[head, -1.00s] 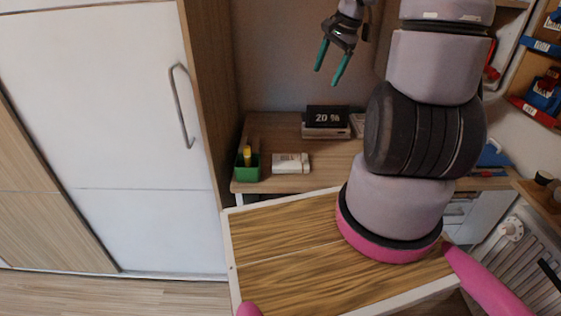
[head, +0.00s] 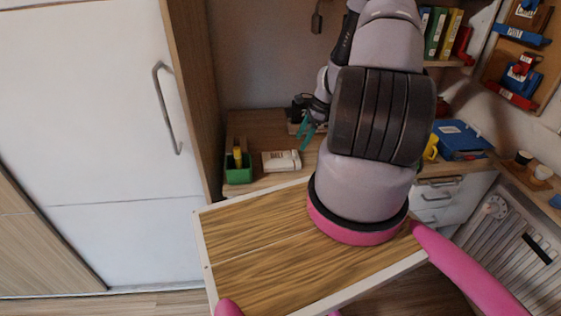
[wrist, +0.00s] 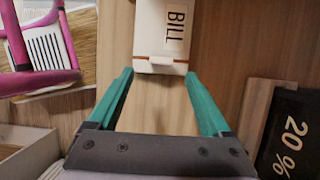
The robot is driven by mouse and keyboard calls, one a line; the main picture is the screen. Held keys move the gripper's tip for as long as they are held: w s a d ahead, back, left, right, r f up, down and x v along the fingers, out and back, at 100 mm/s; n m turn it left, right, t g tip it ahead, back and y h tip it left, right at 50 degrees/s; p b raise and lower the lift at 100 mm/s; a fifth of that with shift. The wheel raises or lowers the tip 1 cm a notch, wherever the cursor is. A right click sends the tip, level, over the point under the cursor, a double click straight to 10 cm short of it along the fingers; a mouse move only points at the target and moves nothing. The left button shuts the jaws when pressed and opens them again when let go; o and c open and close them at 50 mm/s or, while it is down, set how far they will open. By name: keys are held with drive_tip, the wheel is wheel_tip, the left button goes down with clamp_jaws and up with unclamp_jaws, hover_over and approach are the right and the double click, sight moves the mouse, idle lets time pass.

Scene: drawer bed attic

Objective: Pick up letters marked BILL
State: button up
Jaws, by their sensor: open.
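A white bundle of letters (wrist: 178,22) marked BILL lies flat on the wooden desk, at the top middle of the wrist view. It also shows in the head view (head: 281,161), left of my gripper. My gripper (wrist: 158,76) has teal fingers, spread apart and empty. In the wrist view the fingertips are at the near end of the letters, one on each side, with bare desk between the fingers. In the head view my gripper (head: 307,137) is low near the desk, right of the letters. I cannot tell its exact height.
A green holder (head: 238,174) with a yellow item stands left of the letters. A dark "20 %" sign (wrist: 290,140) is at the right of the wrist view. A blue box (head: 460,139) and a yellow mug (head: 430,148) are farther right on the desk.

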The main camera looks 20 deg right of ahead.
sight(281, 158)
drive_tip(key=x, duration=0.6)
drive_tip(key=shift+w+f, duration=0.15)
drive_tip(key=shift+f, duration=0.1)
clamp_jaws()
drive_tip(key=shift+r, duration=0.15)
